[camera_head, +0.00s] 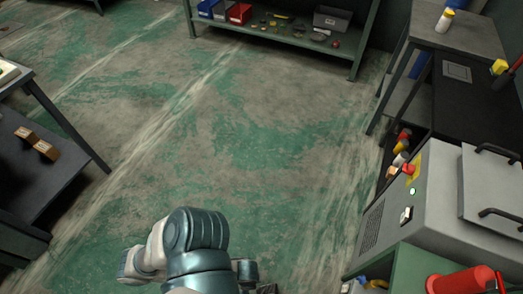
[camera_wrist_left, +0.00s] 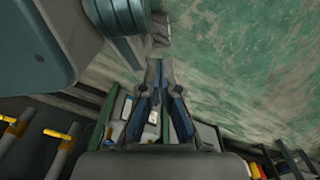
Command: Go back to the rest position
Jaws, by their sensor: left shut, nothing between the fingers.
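My left gripper (camera_wrist_left: 159,66) shows in the left wrist view with its two fingers together. It is shut and empty, pointing over the worn green floor. A green-framed shelf (camera_wrist_left: 112,120) with small items lies below and behind the fingers in that view. In the head view one of my arms, teal and white, is folded at the bottom centre. A dark part shows beside it at the bottom edge, too cut off to tell. I do not see my right gripper.
At the right stand a grey machine (camera_head: 455,215) with a green lamp and a dark bench (camera_head: 465,95). A red object (camera_head: 460,281) is at the lower right. A dark table (camera_head: 40,165) is at the left, a shelf (camera_head: 285,38) at the back. The floor (camera_head: 230,130) between is clear.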

